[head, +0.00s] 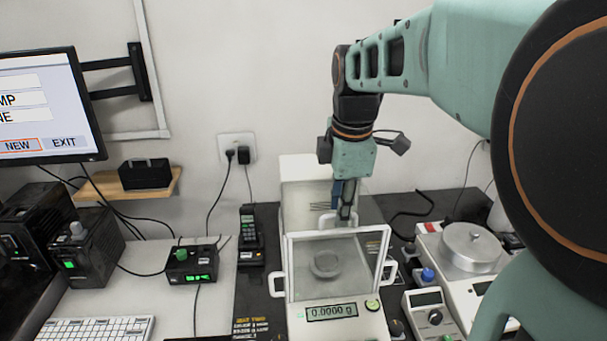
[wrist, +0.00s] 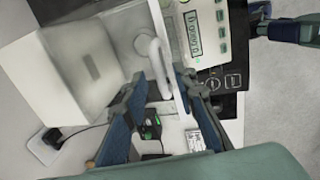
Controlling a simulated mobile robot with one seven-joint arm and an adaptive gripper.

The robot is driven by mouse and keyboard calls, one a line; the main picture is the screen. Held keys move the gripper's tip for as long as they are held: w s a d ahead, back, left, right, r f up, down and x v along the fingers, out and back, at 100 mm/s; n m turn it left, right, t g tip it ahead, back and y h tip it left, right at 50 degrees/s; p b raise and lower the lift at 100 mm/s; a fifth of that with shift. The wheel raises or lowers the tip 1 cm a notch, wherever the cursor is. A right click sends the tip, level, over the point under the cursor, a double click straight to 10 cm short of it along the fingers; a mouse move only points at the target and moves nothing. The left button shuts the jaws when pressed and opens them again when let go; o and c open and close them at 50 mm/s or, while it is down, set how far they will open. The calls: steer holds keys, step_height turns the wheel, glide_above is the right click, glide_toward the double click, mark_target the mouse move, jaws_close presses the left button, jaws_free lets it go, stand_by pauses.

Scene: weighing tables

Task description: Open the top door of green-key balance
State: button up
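The green-key balance (head: 334,312) stands in the middle of the head view, with a glass chamber, a green key (head: 372,304) and a display reading 0.0000 g. Its top looks closed, though my gripper partly covers it. A pale loop handle (head: 327,221) shows at the top edge, beside my gripper (head: 346,215), which points down there. In the wrist view my gripper (wrist: 160,76) has its fingers apart, with the white handle (wrist: 154,60) between them. I see no clear finger contact with it.
The balance's side handles (head: 278,284) stick out left and right. A tall white housing (head: 305,185) stands behind the chamber. A second instrument with a round metal lid (head: 470,245) is close on the right. A small black box (head: 192,264) and keyboard (head: 96,329) are left.

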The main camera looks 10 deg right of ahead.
steer(key=shift+c, duration=0.4)
jaws_close()
steer(key=p, duration=0.9)
glide_above(324, 185)
steer(key=s, duration=0.2)
steer(key=shift+w+a+r, duration=0.1)
steer(key=shift+w+r, duration=0.05)
steer(key=shift+w, duration=0.8)
steer(key=shift+o, duration=0.4)
jaws_free()
